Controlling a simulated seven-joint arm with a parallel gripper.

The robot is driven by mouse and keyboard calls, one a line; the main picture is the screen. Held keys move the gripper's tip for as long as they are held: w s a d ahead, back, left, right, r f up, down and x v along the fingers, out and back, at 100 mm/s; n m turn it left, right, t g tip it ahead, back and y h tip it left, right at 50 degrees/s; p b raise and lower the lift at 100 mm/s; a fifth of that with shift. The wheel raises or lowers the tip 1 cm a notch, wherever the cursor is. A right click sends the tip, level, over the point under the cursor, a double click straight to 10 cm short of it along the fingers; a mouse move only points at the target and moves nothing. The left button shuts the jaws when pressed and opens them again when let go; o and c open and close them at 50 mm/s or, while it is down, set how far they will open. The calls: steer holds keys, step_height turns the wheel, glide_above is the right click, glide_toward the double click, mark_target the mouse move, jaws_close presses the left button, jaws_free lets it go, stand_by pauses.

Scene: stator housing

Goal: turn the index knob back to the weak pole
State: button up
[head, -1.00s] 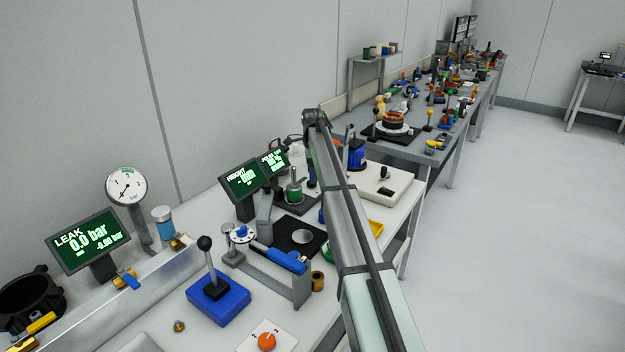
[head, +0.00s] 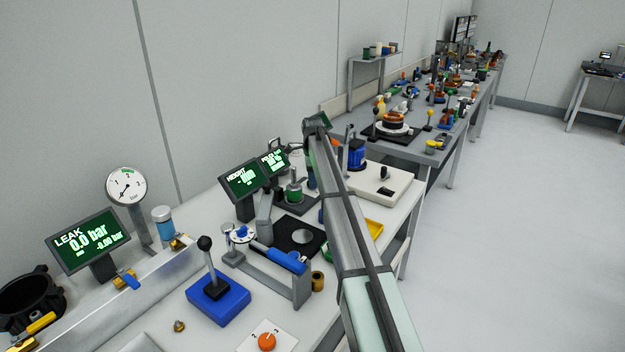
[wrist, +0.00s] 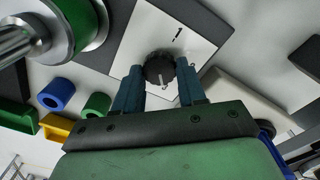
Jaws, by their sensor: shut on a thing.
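The index knob (wrist: 158,67) is small, round and black, with a white line on it. It sits on a white plate (wrist: 150,35) that carries a mark like a "1" above the knob. The line points down in the wrist view, away from that mark. My gripper (wrist: 160,74) has its two blue-grey fingers on either side of the knob and is shut on it. In the head view my arm hides the gripper and the knob. A green pole display (head: 273,161) shows there, its text too small to read surely.
In the wrist view a green-and-metal cylinder (wrist: 78,22) stands upper left, near blue (wrist: 57,94) and green (wrist: 96,106) rings. In the head view a blue-based lever (head: 218,304) and an orange knob (head: 267,341) on a white plate are at the front.

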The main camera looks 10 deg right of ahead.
steer(key=c, duration=0.4)
steer(key=shift+n, duration=0.3)
steer(key=n, duration=0.6)
steer(key=shift+w+n, duration=0.1)
steer(key=shift+n, duration=0.2)
steer(key=n, duration=0.6)
steer(key=shift+a, duration=0.1)
steer(key=shift+n, duration=0.4)
steer(key=o, duration=1)
steer(key=shift+o, duration=0.2)
